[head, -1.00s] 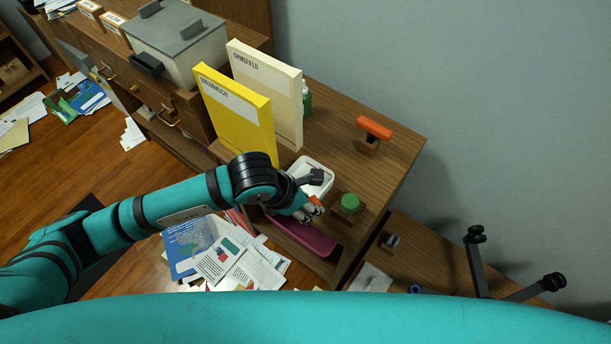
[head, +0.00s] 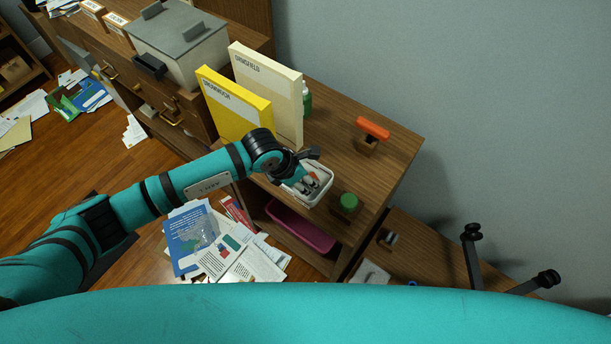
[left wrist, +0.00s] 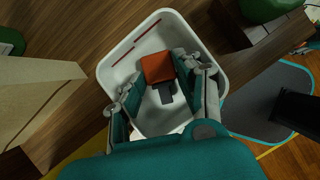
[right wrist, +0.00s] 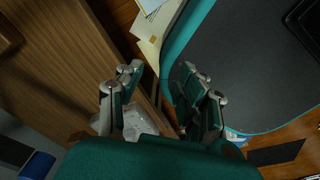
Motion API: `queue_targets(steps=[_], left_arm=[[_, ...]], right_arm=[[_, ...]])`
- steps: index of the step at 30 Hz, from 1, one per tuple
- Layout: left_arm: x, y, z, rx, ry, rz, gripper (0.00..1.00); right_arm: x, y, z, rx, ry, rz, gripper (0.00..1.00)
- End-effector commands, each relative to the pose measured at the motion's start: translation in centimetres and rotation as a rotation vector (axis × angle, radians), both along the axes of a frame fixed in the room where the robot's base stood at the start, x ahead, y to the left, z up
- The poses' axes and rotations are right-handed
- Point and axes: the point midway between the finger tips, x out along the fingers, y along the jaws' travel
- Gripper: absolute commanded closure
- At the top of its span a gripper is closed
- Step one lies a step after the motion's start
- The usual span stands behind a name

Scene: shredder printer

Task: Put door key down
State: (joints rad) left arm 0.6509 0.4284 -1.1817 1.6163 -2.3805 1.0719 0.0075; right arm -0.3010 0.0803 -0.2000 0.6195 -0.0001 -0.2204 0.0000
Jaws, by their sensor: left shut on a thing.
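The door key, with an orange-red head (left wrist: 158,68) and a short grey end, shows in the left wrist view between the fingers of my left gripper (left wrist: 163,80). The gripper is shut on it, over a white tray (left wrist: 110,72). In the head view the left gripper (head: 313,184) reaches down into the same white tray (head: 322,197) on the wooden cabinet top. Whether the key touches the tray floor is unclear. My right gripper (right wrist: 160,80) has its fingers apart and looks empty; it shows only in the right wrist view.
A green-topped stamp (head: 349,203) stands close to the tray's right, and an orange-handled stamp (head: 372,130) farther back. Yellow (head: 237,110) and cream (head: 268,90) binders stand behind the tray. A pink tray (head: 300,228) sits on the shelf below. Papers litter the floor.

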Motion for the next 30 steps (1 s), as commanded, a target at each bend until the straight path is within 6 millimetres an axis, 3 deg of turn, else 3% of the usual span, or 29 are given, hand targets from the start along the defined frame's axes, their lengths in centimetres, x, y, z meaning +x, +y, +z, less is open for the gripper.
queue_targets(steps=[3, 4, 6, 17, 30], left_arm=[[0.0, 0.0, -0.3, 0.0, 0.0, 0.0, 0.96], [0.0, 0.0, -0.2, 0.0, 0.0, 0.0, 0.62], [0.0, 0.0, -0.1, 0.0, 0.0, 0.0, 0.56], [-0.1, 0.3, 0.5, 0.0, -0.001, 0.0, 0.56], [-1.9, 3.5, 8.2, 0.0, -0.005, 0.0, 0.56]], right_arm=[[0.0, 0.0, -0.3, 0.0, 0.0, 0.0, 0.63], [0.0, 0.0, -0.2, 0.0, -0.001, 0.0, 0.63], [0.0, 0.0, -0.2, 0.0, -0.001, 0.0, 0.63], [0.1, 0.0, -0.1, 0.0, -0.001, 0.0, 0.63], [0.1, 0.0, -1.3, 0.0, -0.002, 0.0, 0.63]])
